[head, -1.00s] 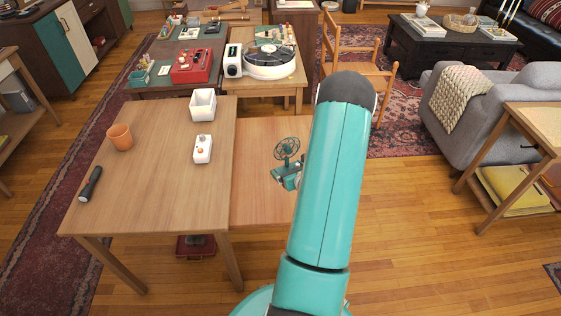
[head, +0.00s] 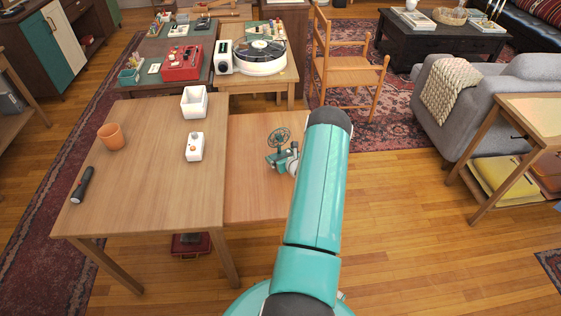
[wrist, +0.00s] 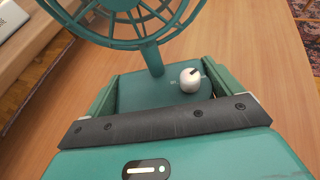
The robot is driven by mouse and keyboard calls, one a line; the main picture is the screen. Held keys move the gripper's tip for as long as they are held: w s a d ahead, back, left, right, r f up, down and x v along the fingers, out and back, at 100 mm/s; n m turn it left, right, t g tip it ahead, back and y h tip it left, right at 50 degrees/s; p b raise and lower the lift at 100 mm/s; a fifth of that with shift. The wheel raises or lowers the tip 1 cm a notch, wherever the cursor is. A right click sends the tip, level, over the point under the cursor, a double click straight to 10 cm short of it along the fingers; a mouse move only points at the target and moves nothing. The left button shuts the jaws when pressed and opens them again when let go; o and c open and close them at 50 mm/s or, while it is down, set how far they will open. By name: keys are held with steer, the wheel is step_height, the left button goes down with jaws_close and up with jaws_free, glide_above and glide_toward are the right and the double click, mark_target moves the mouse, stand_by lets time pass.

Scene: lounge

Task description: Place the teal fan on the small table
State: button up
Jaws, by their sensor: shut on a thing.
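The teal fan (head: 279,139) has a round caged head on a short stem. In the wrist view, the fan (wrist: 152,58) stands up from a flat teal base with a white knob, and the base sits between the two jaws. My gripper (head: 286,160) is shut on that base. It holds the fan above or at the wooden top of the small table (head: 252,195), to the right of the larger table. I cannot tell whether the base touches the top. My arm hides the right part of the small table.
The larger wooden table (head: 140,190) adjoins on the left. It bears a white box (head: 194,103), a white device with an orange knob (head: 195,147), an orange pot (head: 111,137) and a black flashlight (head: 83,185). A turntable (head: 260,58) and wooden chair (head: 345,75) stand behind. The small table's front is bare.

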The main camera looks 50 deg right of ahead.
steer(key=shift+w+d+f, duration=0.1)
steer(key=shift+f, duration=1.5)
steer(key=shift+f, duration=0.15)
steer(key=o, duration=1)
